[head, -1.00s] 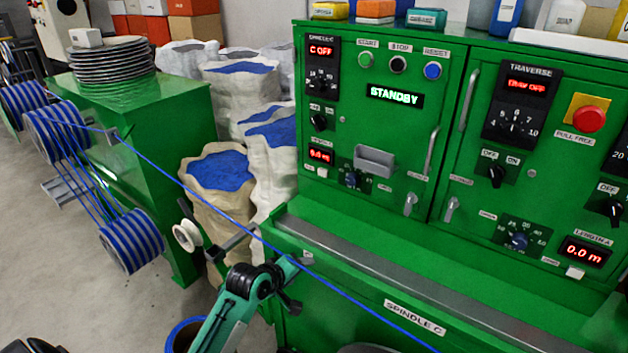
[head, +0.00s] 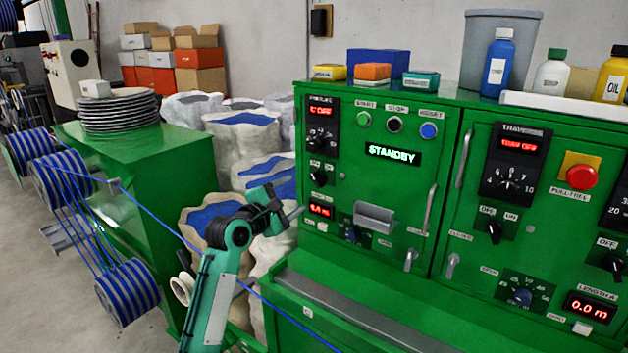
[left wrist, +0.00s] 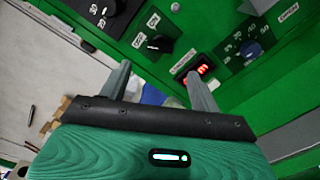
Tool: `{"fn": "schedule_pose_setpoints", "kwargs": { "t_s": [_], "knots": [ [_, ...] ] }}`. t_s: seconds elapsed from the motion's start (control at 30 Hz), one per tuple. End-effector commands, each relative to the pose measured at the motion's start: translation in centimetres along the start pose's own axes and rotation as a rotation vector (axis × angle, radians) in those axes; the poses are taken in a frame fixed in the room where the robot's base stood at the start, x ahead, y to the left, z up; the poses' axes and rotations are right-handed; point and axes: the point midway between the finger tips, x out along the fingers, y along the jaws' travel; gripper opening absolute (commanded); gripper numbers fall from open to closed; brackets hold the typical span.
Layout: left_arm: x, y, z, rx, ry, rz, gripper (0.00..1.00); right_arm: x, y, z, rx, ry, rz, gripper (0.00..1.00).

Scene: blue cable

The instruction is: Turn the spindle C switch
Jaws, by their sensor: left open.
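The spindle C switch (head: 319,178) is a black knob on the left part of the green panel, under a dial and a red display (head: 320,111) that appears to read C OFF. The knob also shows in the left wrist view (left wrist: 160,44), beyond and above the fingertips. My left gripper (head: 290,212) is in front of the panel's left edge, a little below and left of the knob. In the left wrist view my left gripper (left wrist: 158,78) has its two fingers apart, with nothing between them. It appears apart from the knob. My right gripper is not in view.
A small red display (head: 320,210) and a grey tray (head: 374,218) sit lower on the panel. A blue cable (head: 150,215) runs from the spools (head: 128,290) behind my left arm. White sacks (head: 245,135) stand left of the panel.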

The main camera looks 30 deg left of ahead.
Motion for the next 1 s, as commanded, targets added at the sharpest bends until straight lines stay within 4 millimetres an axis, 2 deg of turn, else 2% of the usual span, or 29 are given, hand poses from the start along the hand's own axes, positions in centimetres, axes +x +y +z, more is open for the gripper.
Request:
{"fn": "schedule_pose_setpoints", "kwargs": {
  "t_s": [0.1,0.3,0.5,0.7,0.97,1.0],
  "knots": [
    [2.6,0.3,0.2,0.001,0.0,-0.002,0.64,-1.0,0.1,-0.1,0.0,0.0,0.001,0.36],
    [6.4,0.2,0.1,0.001,0.001,-0.002,0.64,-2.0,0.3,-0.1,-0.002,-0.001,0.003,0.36],
    [9.0,0.1,0.1,0.003,0.001,-0.002,0.64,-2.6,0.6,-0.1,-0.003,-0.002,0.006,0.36],
    [10.0,0.0,0.0,0.003,0.002,-0.001,0.64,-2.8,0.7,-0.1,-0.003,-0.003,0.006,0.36],
    [10.1,-0.1,-0.1,0.003,0.002,-0.001,0.64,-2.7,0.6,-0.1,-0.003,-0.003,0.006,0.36],
    [10.1,-0.1,-0.1,0.003,0.002,-0.001,0.6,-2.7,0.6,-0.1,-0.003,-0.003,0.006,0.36]
  ]
}}
